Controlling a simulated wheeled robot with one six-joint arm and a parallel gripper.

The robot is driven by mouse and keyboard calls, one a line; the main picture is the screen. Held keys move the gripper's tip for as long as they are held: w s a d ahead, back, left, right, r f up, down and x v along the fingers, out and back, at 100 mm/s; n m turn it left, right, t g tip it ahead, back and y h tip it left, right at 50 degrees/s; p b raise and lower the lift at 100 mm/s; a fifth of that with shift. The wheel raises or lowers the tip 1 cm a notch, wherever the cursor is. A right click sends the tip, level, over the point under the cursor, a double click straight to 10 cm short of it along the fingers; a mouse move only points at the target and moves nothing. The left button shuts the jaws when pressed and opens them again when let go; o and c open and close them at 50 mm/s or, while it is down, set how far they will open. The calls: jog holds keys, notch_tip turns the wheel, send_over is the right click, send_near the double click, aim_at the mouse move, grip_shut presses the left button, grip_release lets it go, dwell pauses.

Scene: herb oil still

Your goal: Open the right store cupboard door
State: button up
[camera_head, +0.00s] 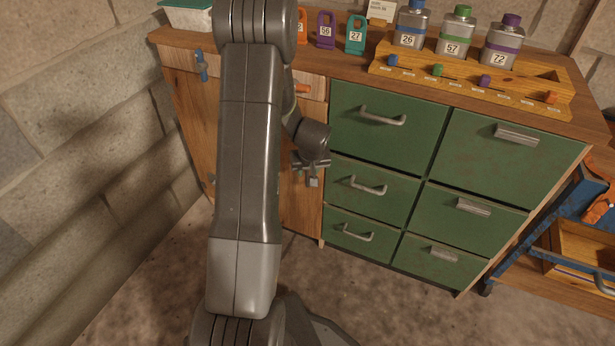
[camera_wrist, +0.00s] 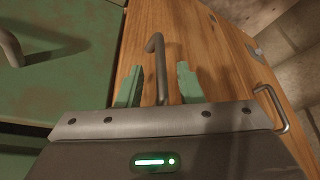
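The right store cupboard door (camera_head: 300,205) is plain wood, left of the green drawers, and partly hidden behind my arm in the head view. It looks shut, though the arm hides much of it. In the wrist view the wooden front (camera_wrist: 205,45) carries a bent metal bar handle (camera_wrist: 157,60). My gripper (camera_wrist: 158,88) is open, with one green-tipped finger on each side of this handle and visible gaps to it. In the head view my gripper (camera_head: 312,172) is in front of the door.
Green drawers with metal handles (camera_head: 368,187) stand close on the right. An orange handle (camera_head: 302,89) is above the door. Another metal handle (camera_wrist: 270,108) is right in the wrist view. Bottles (camera_head: 410,25) stand on the top. A stone wall (camera_head: 90,110) is at left; floor in front is clear.

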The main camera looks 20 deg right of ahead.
aim_at(308, 172)
jog(key=shift+x, duration=1.75)
grip_shut()
